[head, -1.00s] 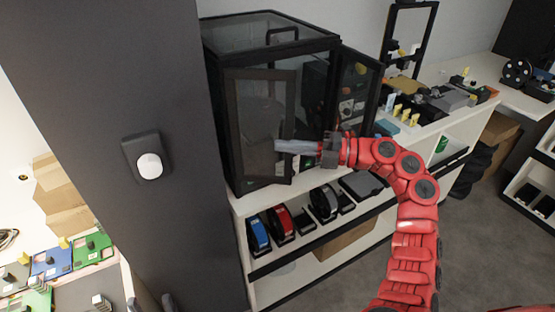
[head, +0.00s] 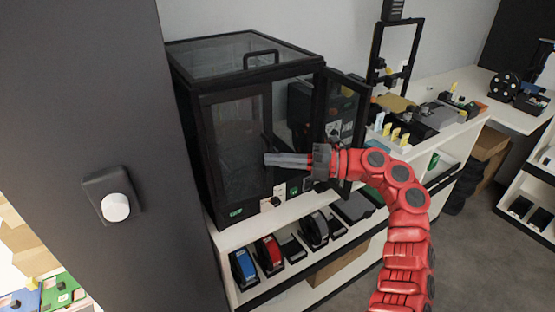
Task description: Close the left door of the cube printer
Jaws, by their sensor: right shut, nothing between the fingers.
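The cube printer (head: 245,62) is a black box with glass panels on a white shelf unit. Its left door (head: 230,130) is a black-framed glass panel that looks flush, or nearly flush, with the printer's front; a small remaining gap cannot be ruled out. Its right door (head: 350,105) stands swung open to the right. My right gripper (head: 268,159) is shut and empty, its fingers pointing left at the left door's inner edge, near a dark handle. Whether the fingertips touch the door is unclear. My left gripper is not in view.
A dark pillar (head: 90,110) with a white knob stands at the left. Spools (head: 270,255) sit on the shelf below the printer. Small parts and boxes (head: 430,115) cover the counter to the right. Grey floor (head: 480,250) lies clear at the lower right.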

